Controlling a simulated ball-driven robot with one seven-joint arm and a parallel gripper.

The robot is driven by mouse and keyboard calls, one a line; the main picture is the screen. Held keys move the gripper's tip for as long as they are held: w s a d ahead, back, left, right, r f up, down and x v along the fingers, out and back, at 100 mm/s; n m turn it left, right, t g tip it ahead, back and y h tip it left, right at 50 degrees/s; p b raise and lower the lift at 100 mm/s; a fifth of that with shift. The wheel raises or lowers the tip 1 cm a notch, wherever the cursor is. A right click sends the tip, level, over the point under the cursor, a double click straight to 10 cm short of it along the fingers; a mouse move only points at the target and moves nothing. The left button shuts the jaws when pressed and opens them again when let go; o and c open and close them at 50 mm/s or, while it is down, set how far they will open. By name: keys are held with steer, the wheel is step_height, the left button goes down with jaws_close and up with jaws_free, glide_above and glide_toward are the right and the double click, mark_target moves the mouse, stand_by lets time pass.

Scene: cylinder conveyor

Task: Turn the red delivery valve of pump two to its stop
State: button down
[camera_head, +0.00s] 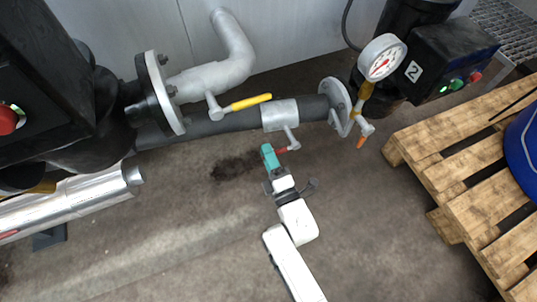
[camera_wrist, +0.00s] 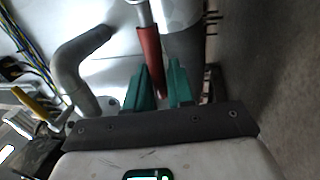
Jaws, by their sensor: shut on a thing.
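The red valve handle (camera_head: 283,149) sticks out to the left from a grey stem below the light grey valve body (camera_head: 280,114) on the dark pipe. This pipe runs to the flange beside the pump marked 2 (camera_head: 413,71). My gripper (camera_head: 268,152) has teal fingers and is at the handle's free end. In the wrist view the red handle (camera_wrist: 149,55) runs down between the two teal fingers (camera_wrist: 162,92), which are shut on it near its end. The handle's tip is partly hidden by the fingers.
A yellow lever (camera_head: 251,102) sits on the neighbouring valve, close above my gripper. A pressure gauge (camera_head: 382,57) and a small orange handle (camera_head: 361,143) are to the right. A wooden pallet (camera_head: 465,150) with a blue drum stands at right. The floor below is clear.

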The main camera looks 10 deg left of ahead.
steer(key=shift+s+f, duration=0.1)
steer(key=shift+f, duration=0.15)
steer(key=c, duration=1.1)
jaws_free()
steer(key=shift+r, duration=0.1)
steer(key=p+v, duration=0.2)
steer(key=v, duration=0.8)
steer(key=shift+s+d+p, duration=0.25)
steer(key=shift+d+p, duration=0.05)
steer(key=shift+p, duration=0.05)
